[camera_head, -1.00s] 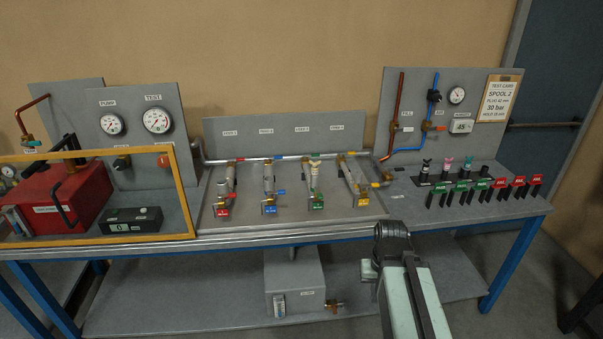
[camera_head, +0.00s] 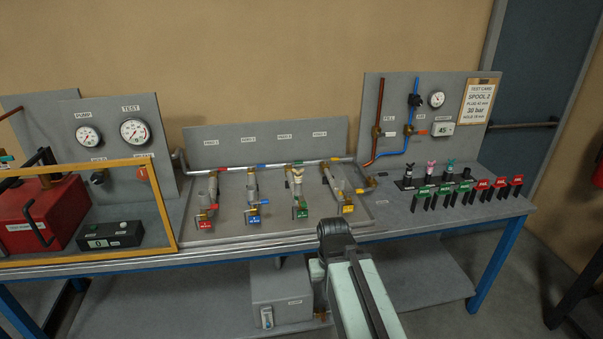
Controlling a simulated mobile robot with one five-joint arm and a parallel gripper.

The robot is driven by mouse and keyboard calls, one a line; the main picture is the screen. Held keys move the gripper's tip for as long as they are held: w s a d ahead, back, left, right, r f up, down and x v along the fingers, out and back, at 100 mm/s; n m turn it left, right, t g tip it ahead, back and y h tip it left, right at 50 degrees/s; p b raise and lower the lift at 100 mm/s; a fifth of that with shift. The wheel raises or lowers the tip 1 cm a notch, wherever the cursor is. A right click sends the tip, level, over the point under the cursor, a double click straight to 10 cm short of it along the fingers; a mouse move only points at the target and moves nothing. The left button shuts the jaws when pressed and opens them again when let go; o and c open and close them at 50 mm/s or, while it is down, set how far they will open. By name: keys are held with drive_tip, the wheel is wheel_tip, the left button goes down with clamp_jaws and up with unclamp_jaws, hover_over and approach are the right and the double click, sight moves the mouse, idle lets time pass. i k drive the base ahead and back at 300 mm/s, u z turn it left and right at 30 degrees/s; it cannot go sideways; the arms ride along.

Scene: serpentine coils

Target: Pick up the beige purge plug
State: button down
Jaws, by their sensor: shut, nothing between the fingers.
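A beige plug (camera_head: 297,174) with a winged top sits upright at the third branch pipe on the bench manifold, the one with the green tag (camera_head: 301,213). How deep it sits is too small to tell. My arm reaches up from the bottom of the picture to a dark joint, in front of the bench's front edge and to the lower right of the plug. My gripper's fingers do not show; the arm hides what lies behind the joint. The arm is clear of the plug in the picture.
A rack (camera_head: 410,184) of black, pink and teal plugs stands right, with green and red tags (camera_head: 483,187) before it. Neighbouring branch pipes flank the beige plug. A yellow-framed guard (camera_head: 166,208) and red pump (camera_head: 38,212) are left. Bare bench lies between manifold and rack.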

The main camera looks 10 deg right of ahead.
sight(298, 179)
drive_tip(key=u, duration=0.05)
drive_tip(key=i, duration=0.85)
drive_tip(key=z, duration=1)
